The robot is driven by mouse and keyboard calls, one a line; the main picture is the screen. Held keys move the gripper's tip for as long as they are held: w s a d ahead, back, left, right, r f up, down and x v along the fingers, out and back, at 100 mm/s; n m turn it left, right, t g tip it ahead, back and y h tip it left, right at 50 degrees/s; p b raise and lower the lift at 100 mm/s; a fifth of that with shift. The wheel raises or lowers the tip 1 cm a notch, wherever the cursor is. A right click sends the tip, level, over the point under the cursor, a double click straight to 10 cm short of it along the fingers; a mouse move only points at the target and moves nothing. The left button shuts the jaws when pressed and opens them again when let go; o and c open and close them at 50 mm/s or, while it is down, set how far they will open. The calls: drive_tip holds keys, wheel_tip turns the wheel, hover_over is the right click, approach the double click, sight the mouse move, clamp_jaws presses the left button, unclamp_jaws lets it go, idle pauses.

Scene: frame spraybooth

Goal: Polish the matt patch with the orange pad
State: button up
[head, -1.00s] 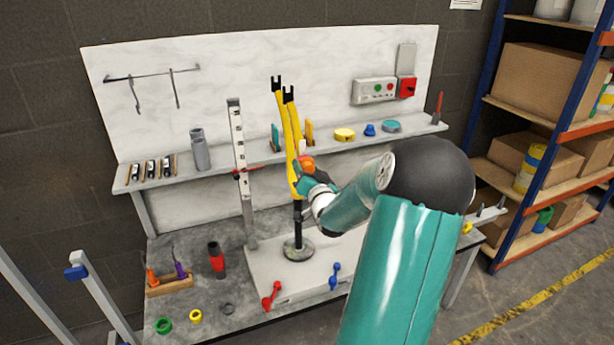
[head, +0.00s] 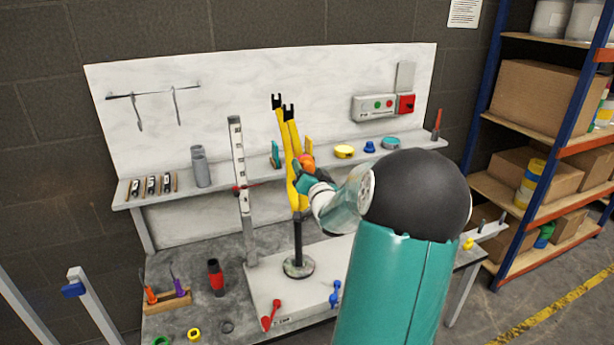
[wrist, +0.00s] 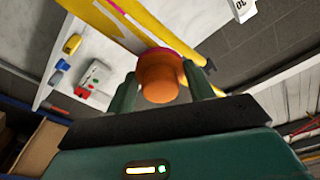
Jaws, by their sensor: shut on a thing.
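My gripper (head: 302,176) is shut on the orange pad (head: 307,162), in front of the yellow fork-shaped frame on the bench. In the wrist view the pad's orange grip (wrist: 160,80) sits between my two green fingers. The pad's pinkish-red face is against or very close to the yellow frame (wrist: 125,25); I cannot tell if it touches. In the head view the yellow frame (head: 292,130) stands upright on a black post with a round base. The matt patch cannot be made out; the pad and gripper cover part of the frame.
A tall measuring column (head: 240,185) stands left of the frame. A shelf (head: 225,192) behind holds tins, markers and a grey cylinder. A red-and-black tool (head: 216,278), a wooden tool holder (head: 170,302) and clamps lie on the bench. Shelving (head: 535,125) stands at right.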

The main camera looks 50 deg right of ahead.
drive_tip(key=shift+w+r, duration=0.15)
drive_tip(key=shift+r, duration=0.9)
wheel_tip(320, 180, down, 11)
drive_tip(key=shift+s+f, duration=0.2)
idle(0.7)
drive_tip(key=shift+r+v, duration=0.15)
drive_tip(key=shift+v, duration=1.35)
drive_tip(key=shift+r+v, duration=0.2)
drive_tip(key=shift+v, duration=1.25)
drive_tip(key=shift+s, duration=0.2)
drive_tip(key=v, duration=0.3)
drive_tip(key=shift+d+r, duration=0.1)
drive_tip(key=shift+r, duration=0.05)
